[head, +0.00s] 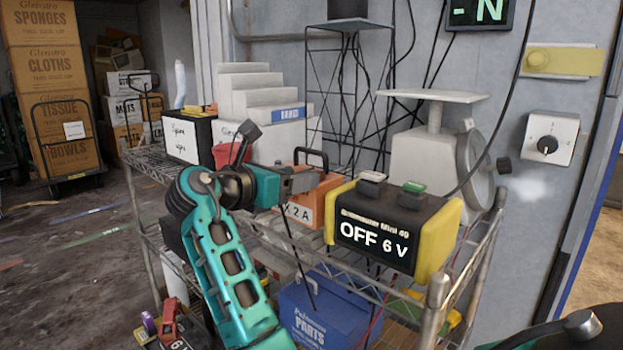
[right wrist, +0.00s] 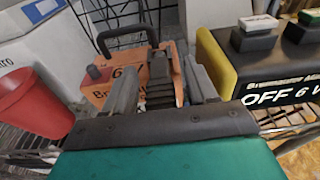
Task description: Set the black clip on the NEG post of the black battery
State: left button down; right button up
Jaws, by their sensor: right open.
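My right gripper (head: 300,181) reaches over the shelf at the orange box (head: 322,200). In the right wrist view its two grey fingers (right wrist: 162,85) stand apart, open. A dark ridged piece (right wrist: 160,72) shows between them against the orange box; it may be the black clip, but I cannot tell, nor whether the fingers touch it. A red clip (head: 168,318) sits low at the left on a dark block marked 6 V (head: 180,343), probably the black battery, cut by the frame edge. Its NEG post cannot be made out. My left gripper is not in view.
A black and yellow charger (head: 385,238) reading OFF 6 V stands right of the gripper. A red cup (right wrist: 38,102) and white boxes (head: 248,95) are left and behind. A scale (head: 435,150) stands at the back. A blue parts box (head: 325,305) is on the lower shelf.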

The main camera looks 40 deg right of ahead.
grip_shut()
dwell(0.3)
jog(key=shift+r, duration=0.1)
